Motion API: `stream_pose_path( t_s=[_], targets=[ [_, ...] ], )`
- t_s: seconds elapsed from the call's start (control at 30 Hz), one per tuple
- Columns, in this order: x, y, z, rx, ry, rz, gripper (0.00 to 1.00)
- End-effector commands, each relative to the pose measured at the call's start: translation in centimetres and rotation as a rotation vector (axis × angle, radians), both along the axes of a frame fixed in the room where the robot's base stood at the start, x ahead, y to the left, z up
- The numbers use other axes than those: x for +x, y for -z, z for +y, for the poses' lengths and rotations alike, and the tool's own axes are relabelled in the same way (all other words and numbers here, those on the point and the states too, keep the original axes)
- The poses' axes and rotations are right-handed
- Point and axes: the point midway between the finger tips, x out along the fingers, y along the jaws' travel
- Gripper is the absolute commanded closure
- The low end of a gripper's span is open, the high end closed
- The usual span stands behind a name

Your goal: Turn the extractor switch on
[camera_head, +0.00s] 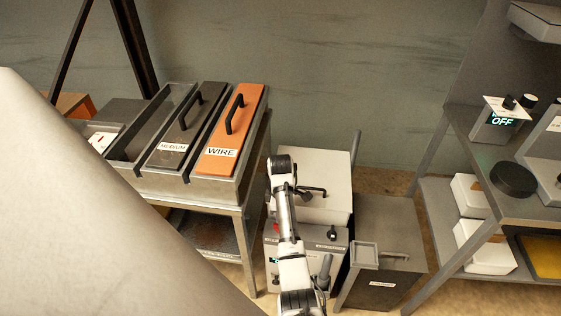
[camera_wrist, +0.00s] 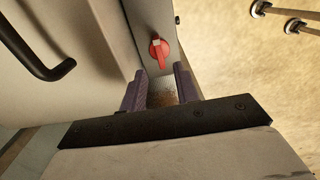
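A red rotary switch (camera_wrist: 158,50) sits on a grey panel in the wrist view, just ahead of my fingertips. Part of it shows in the head view (camera_head: 276,228) on the front of a pale box unit (camera_head: 325,215), beside my arm. The labels on that unit are too small to read. My gripper (camera_wrist: 160,88) is open, its two dark fingers apart with nothing between them. The switch lies beyond the gap, apart from the fingers. In the head view my arm hides part of the unit's front, and I cannot make out the fingers.
A black lid handle (camera_wrist: 40,55) is close on the left in the wrist view. A dark bin (camera_head: 385,250) stands right of the unit. A rack with a WIRE-labelled orange block (camera_head: 232,125) is left. A bench with an OFF display (camera_head: 502,122) is right.

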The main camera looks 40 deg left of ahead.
Motion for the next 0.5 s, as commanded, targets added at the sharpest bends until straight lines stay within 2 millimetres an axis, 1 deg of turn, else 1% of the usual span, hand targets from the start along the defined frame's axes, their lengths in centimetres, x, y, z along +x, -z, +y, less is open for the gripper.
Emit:
stream_pose_path(
  t_s=[0.03,0.1,0.23,0.4,0.5],
  targets=[
    [-0.1,1.0,-0.1,-0.003,0.0,0.004,0.69],
    [-0.1,2.4,0.0,-0.002,0.001,0.003,0.69],
    [-0.1,4.7,-0.1,-0.001,0.001,0.002,0.69],
    [0.0,6.4,0.0,0.0,0.001,0.0,0.69],
    [0.0,6.9,0.0,0.001,0.001,-0.001,0.69]
  ],
)
